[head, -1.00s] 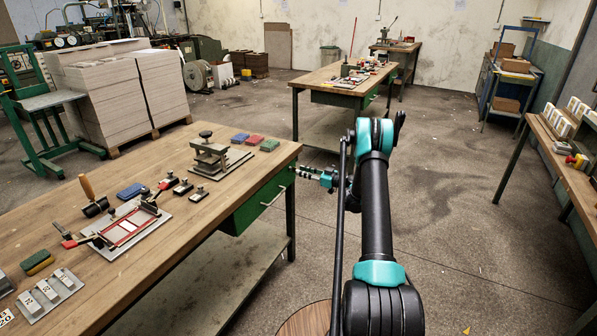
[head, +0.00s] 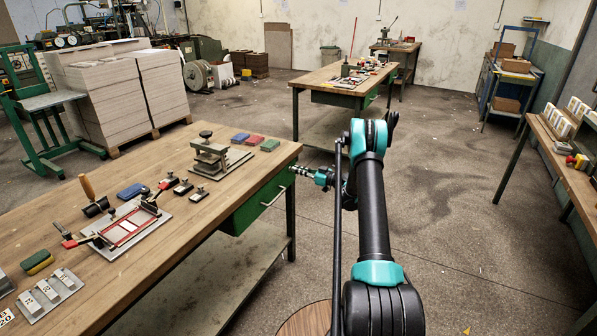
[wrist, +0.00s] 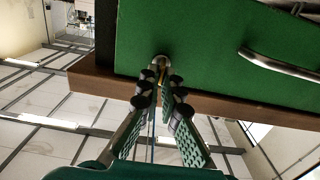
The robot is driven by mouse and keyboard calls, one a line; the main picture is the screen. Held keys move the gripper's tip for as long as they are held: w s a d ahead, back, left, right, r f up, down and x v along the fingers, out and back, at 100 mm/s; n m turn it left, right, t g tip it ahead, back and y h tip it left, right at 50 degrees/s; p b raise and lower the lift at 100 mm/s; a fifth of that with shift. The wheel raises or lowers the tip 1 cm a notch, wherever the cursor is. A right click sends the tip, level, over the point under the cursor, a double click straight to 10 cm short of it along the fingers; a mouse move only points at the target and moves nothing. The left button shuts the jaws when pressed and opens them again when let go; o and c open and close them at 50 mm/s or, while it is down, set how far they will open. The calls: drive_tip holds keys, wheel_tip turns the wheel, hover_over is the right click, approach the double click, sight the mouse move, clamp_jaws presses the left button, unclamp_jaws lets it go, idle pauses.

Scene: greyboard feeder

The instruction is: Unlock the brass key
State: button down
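The green drawer (head: 258,205) hangs under the right end of the wooden workbench and looks shut. In the wrist view its green front (wrist: 205,45) fills the upper part, seen upside down. A small brassy, rounded piece, apparently the bow of the key (wrist: 160,61), shows at the drawer front near the bench edge. My gripper (wrist: 159,80) points at it, with its two fingertips close together on either side of its lower part. Whether they press on it is unclear. In the head view my gripper (head: 299,170) is at the drawer's far upper corner, and the key is too small to make out.
The metal drawer handle (wrist: 282,66) lies to the right of the key in the wrist view. The bench top (head: 150,262) carries several tools, clamps and coloured pads. Open floor (head: 440,215) lies to the right of my arm.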

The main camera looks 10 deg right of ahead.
drive_tip(key=shift+m, duration=0.3)
drive_tip(key=m, duration=0.4)
drive_tip(key=shift+w+d+m, duration=0.1)
drive_tip(key=shift+w+m, duration=0.05)
drive_tip(key=shift+m, duration=0.15)
drive_tip(key=m, duration=0.5)
drive_tip(key=shift+w+d+f+m, duration=0.1)
drive_tip(key=shift+f+m, duration=0.05)
drive_tip(key=shift+m, duration=0.15)
drive_tip(key=m, duration=0.3)
drive_tip(key=shift+f, duration=0.1)
drive_tip(key=shift+f+m, duration=0.1)
drive_tip(key=shift+m, duration=2)
drive_tip(key=c, duration=1.7)
unclamp_jaws()
drive_tip(key=shift+c, duration=0.2)
